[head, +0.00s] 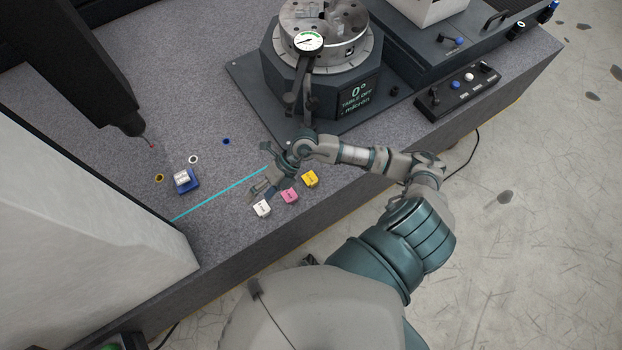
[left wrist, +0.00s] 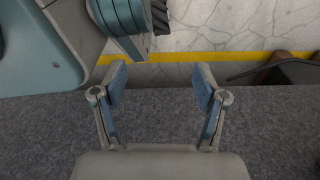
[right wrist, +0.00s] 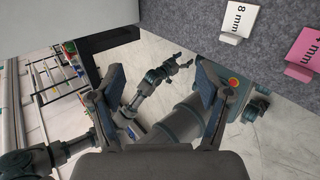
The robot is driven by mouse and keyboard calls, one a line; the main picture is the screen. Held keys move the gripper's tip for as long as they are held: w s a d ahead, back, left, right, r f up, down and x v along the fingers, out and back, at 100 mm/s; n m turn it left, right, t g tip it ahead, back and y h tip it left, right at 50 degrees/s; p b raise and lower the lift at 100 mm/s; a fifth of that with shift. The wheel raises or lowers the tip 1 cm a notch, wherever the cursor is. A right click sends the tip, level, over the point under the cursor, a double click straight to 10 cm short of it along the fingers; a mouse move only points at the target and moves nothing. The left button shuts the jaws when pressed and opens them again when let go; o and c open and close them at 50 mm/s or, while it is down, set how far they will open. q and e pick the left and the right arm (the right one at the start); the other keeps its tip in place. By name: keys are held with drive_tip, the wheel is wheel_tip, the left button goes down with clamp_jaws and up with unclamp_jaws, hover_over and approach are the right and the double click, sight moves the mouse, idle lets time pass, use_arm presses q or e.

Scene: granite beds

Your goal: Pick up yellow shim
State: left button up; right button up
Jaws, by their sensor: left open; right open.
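The yellow shim (head: 310,179) is a small block lying on the grey granite bed, at the right end of a short row with a pink block (head: 289,196) and a white block (head: 262,208). My right gripper (head: 258,190) is open and empty, just left of the row in the head view, apart from the yellow shim. In the right wrist view the white block (right wrist: 238,20), marked 8 mm, and the pink block (right wrist: 306,54) show at the upper right; the yellow shim is out of that view. My left gripper (left wrist: 160,88) is open and empty near the bed's edge.
A rotary table with a dial gauge (head: 308,41) stands behind the blocks. A button box (head: 458,88) is to its right. A blue holder (head: 186,184) and small rings lie left of a cyan line (head: 222,193). A dark probe head (head: 128,122) hangs at the left.

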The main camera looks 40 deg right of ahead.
drive_tip(key=d+f+h, duration=0.3)
drive_tip(key=d+h, duration=0.1)
drive_tip(key=d, duration=0.3)
drive_tip(key=g+h, duration=0.1)
drive_tip(key=h, duration=0.5)
hover_over(310, 179)
drive_tip(key=shift+m, duration=0.4)
drive_tip(key=f, duration=0.6)
drive_tip(key=shift+d, duration=0.3)
drive_tip(key=shift+a+f, duration=0.3)
drive_tip(key=shift+f, duration=0.2)
wheel_tip(310, 179, down, 4)
drive_tip(key=shift+s+r, duration=0.1)
drive_tip(key=shift+f+b, duration=0.3)
drive_tip(key=shift+f, duration=0.05)
drive_tip(key=shift+d+f, duration=0.15)
drive_tip(key=shift+d, duration=0.1)
drive_tip(key=shift+c, duration=0.2)
use_arm(q)
drive_tip(key=shift+w+a+r, duration=0.3)
drive_tip(key=shift+w+a, duration=0.15)
drive_tip(key=shift+w, duration=0.15)
use_arm(e)
drive_tip(key=shift+a, duration=0.25)
drive_tip(key=c, duration=1.2)
